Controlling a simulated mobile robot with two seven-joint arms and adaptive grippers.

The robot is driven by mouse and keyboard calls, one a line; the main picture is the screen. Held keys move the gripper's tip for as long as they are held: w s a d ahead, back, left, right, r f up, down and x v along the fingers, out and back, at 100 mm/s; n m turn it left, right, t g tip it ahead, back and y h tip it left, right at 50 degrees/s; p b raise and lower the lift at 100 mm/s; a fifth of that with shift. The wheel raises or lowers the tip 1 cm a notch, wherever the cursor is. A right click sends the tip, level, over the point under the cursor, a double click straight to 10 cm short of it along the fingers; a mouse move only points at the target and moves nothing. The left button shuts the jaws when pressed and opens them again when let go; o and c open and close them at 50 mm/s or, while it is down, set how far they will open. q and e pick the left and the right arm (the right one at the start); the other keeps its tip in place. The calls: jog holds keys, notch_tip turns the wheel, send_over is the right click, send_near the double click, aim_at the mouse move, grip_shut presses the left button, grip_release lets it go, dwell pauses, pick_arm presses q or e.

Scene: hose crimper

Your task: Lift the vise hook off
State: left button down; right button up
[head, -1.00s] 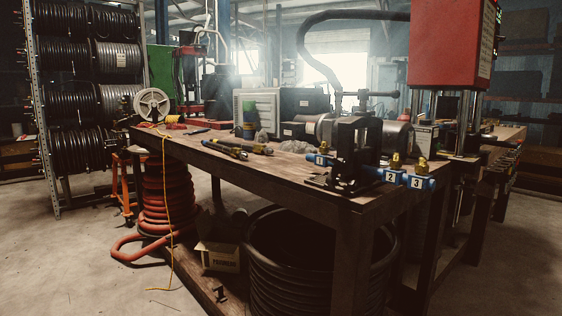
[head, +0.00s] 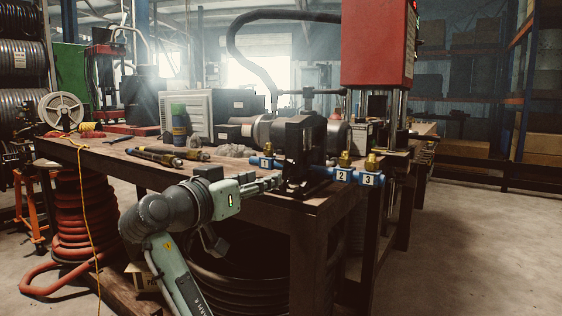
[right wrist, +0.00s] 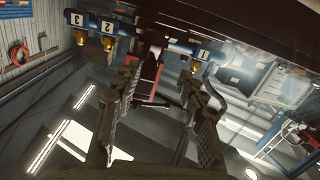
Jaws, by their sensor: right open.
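The black vise (head: 298,150) stands at the near corner of the workbench, with a blue fitting bar (head: 343,175) tagged with numbers across it. In the right wrist view the bar (right wrist: 93,24) appears upside down near the top, with the dark vise at the top centre. I cannot make out the hook as a separate part. My right gripper (head: 274,183) reaches from the lower left to just left of the vise, at about the bar's height. In the right wrist view my right gripper (right wrist: 162,80) has its fingers apart and nothing clearly between them. My left gripper is out of view.
The wooden workbench (head: 120,164) carries hand tools (head: 155,157), a green-topped can (head: 179,125) and a motor behind the vise. A red press (head: 378,45) stands at the right. Coiled black hose lies below the bench. The floor at right (head: 480,245) is clear.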

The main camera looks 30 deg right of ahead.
aim_at(279, 160)
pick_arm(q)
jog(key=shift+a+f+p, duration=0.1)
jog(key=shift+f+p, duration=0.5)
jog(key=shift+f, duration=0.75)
pick_arm(e)
jog(key=shift+m+g+h, duration=0.3)
jog(key=shift+m, duration=0.4)
jog(key=shift+w+d+r, duration=0.35)
jog(key=shift+d+r, duration=0.1)
jog(key=shift+d, duration=0.7)
jog(key=shift+w+d+r, duration=0.3)
jog(key=shift+d+r, duration=0.2)
jog(key=shift+d, duration=0.7)
jog(key=shift+w+d+r, duration=0.35)
jog(key=shift+d+r, duration=0.1)
jog(key=shift+d, duration=0.7)
jog(key=c, duration=0.9)
grip_shut()
jog(key=shift+r+p, duration=0.25)
jog(key=shift+p, duration=0.15)
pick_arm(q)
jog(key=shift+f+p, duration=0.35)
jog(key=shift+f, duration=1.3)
pick_arm(e)
jog(key=shift+f+g+y, duration=0.1)
jog(key=shift+g+y, duration=0.2)
jog(key=shift+y, duration=0.3)
